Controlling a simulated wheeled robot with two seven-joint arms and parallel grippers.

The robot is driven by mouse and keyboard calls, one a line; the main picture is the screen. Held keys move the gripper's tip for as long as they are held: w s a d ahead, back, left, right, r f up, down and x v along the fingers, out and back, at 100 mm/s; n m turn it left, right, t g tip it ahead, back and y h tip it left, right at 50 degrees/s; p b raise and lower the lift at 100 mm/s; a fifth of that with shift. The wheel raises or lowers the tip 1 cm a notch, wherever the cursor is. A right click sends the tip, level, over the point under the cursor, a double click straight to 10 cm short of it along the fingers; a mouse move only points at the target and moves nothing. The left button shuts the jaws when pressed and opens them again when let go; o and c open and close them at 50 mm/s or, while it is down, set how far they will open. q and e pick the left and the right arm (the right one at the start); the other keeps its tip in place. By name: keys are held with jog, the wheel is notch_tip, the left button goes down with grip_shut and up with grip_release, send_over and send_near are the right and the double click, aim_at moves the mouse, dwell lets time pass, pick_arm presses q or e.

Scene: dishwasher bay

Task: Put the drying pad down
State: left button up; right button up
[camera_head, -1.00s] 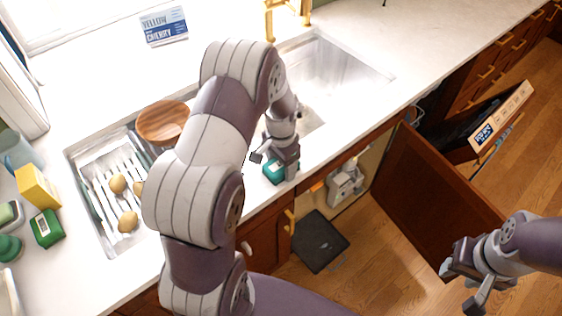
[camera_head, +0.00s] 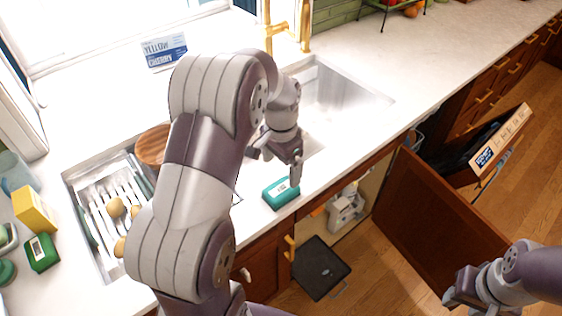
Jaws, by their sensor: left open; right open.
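A teal, block-like item with a white label, apparently the drying pad (camera_head: 281,193), lies on the counter near its front edge, in front of the sink. My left gripper (camera_head: 277,162) is open just above and behind it in the picture, with its jaws empty. The pad looks clear of the fingers, though one fingertip comes close to its upper edge. My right gripper (camera_head: 468,298) is open and empty at the lower right, over the floor and partly cut off by the picture's edge.
The sink (camera_head: 340,92) lies behind my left gripper. A rack with yellow-brown round items (camera_head: 116,208), a wooden bowl (camera_head: 152,145), a yellow box (camera_head: 35,208) and a green box (camera_head: 42,252) are at left. An open cabinet door (camera_head: 430,205) and a dark mat (camera_head: 320,268) are below.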

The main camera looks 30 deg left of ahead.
pick_arm(q)
jog(key=s+d+n, duration=0.2)
jog(key=s+d, duration=0.2)
jog(key=s, duration=0.2)
jog(key=s+d+n+t, duration=0.1)
jog(key=s+d+n, duration=0.1)
jog(key=s+d, duration=0.2)
jog(key=s, duration=0.3)
jog(key=shift+s, duration=0.2)
